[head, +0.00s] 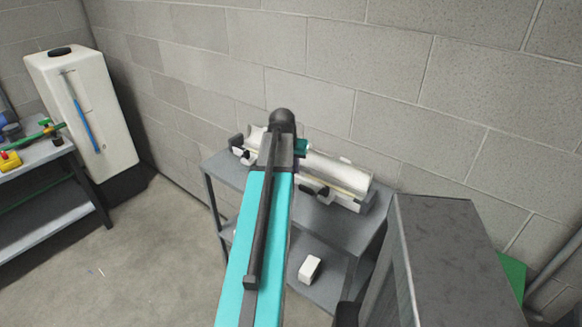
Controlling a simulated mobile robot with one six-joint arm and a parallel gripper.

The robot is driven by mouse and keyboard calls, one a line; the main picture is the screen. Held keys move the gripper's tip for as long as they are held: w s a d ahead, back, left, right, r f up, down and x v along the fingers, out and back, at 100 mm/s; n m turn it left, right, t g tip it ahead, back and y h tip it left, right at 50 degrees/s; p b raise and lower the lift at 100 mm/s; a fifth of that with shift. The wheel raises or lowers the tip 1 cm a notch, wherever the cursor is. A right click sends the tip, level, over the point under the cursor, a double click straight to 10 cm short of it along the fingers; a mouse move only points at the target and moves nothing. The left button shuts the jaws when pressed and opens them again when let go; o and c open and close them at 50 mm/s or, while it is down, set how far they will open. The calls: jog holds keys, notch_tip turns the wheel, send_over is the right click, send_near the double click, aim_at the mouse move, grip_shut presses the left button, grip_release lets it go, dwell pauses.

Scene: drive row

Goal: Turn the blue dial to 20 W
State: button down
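I cannot make out a blue dial or any watt marking in the head view. A long white, rounded device (335,172) with dark latch-like parts on its front lies on a grey table against the wall. My teal arm reaches up the middle of the picture and covers part of this device and table. My gripper cannot be made out; the far end of the arm hides what lies behind it.
The grey table (365,232) has a lower shelf with a small white box (309,268). A dark grey cabinet (450,240) stands at right. At left are a bench (40,152) with coloured items and a white tank (98,85). Floor between is clear.

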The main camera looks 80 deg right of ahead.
jog(key=c, duration=1.6)
grip_release()
jog(key=shift+o, duration=0.2)
jog(key=shift+r, duration=0.15)
jog(key=shift+p+v, duration=0.9)
jog(key=shift+v, duration=0.3)
jog(key=shift+p+v, duration=0.75)
jog(key=shift+v, duration=0.45)
jog(key=shift+p+v, duration=0.9)
jog(key=shift+v, duration=0.6)
